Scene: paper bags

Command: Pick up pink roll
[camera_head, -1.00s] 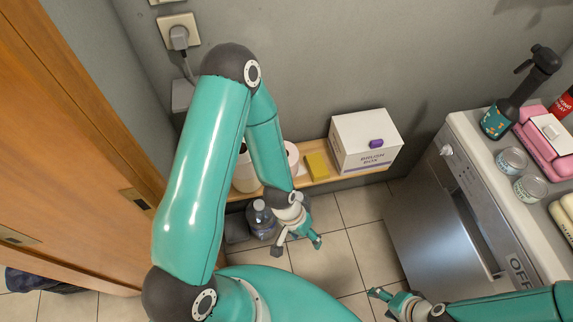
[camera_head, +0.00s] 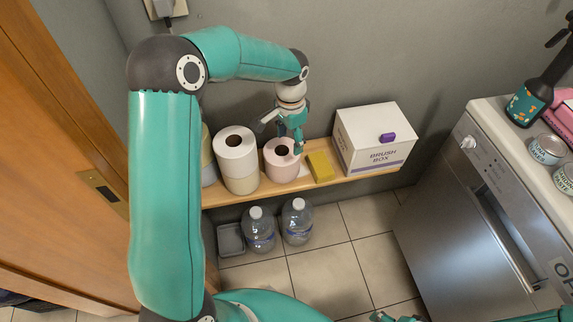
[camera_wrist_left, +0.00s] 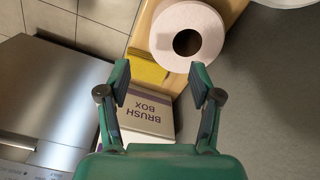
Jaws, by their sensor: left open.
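The pink roll (camera_head: 281,161) stands upright on the wooden shelf (camera_head: 236,197), between the white rolls and a yellow block. In the left wrist view the pink roll (camera_wrist_left: 187,36) shows from above with its dark core hole, just beyond my fingertips. My left gripper (camera_head: 284,130) is open and empty, above and close beside the pink roll. Its two fingers (camera_wrist_left: 163,85) are spread wide in the left wrist view, with nothing between them. Only a small part of my right gripper (camera_head: 394,317) shows at the bottom edge of the head view.
White stacked rolls (camera_head: 236,163) stand left of the pink roll. A yellow block (camera_head: 320,167) and a brush box (camera_head: 374,140) stand to its right. Water bottles (camera_head: 260,229) stand on the floor below. The wall is close behind the shelf.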

